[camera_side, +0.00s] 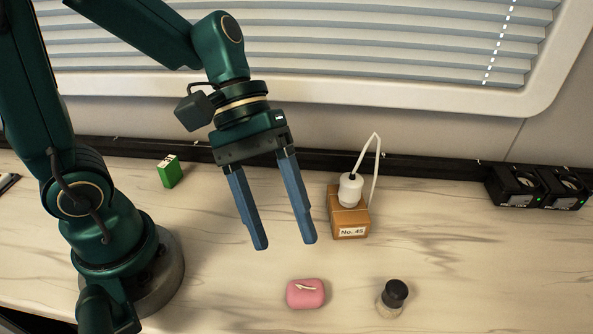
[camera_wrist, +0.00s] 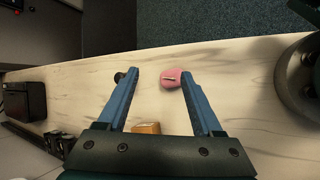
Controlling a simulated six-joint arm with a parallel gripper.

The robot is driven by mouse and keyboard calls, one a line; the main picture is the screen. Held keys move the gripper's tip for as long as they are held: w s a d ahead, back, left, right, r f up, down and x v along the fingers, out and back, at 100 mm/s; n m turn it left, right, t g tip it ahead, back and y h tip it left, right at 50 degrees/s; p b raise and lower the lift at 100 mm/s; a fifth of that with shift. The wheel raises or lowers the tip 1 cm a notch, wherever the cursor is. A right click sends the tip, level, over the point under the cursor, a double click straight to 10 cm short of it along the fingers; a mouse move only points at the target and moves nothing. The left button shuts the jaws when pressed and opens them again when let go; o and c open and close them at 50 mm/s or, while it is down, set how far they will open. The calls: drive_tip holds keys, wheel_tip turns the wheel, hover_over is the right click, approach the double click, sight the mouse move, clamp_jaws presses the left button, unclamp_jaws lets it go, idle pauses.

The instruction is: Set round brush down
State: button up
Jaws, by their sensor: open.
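A small round piece with a black top and a pale lower part (camera_side: 394,297) stands upright on the bench at the front right. It may be the round brush; I cannot tell for sure. It also shows as a dark spot by the left finger in the wrist view (camera_wrist: 119,77). My gripper (camera_side: 285,243) is open and empty, raised above the bench and pointing down, left of the wooden block. In the wrist view, nothing is held between the fingers (camera_wrist: 160,73).
A pink rounded item (camera_side: 305,294) lies at the front. A wooden block marked No. 45 (camera_side: 350,217) holds a white corded piece (camera_side: 350,190). A green box (camera_side: 170,171) and black units (camera_side: 517,186) stand at the back.

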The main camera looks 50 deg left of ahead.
drive_tip(key=s+a+r+m+t+y, duration=0.1)
drive_tip(key=a+r+m+t+y, duration=0.2)
drive_tip(key=a+m+t+y, duration=0.3)
drive_tip(key=a+y, duration=0.1)
drive_tip(key=a, duration=0.4)
drive_tip(key=shift+s+a+m+t, duration=0.15)
drive_tip(key=shift+a+m+t, duration=0.15)
drive_tip(key=shift+t, duration=0.1)
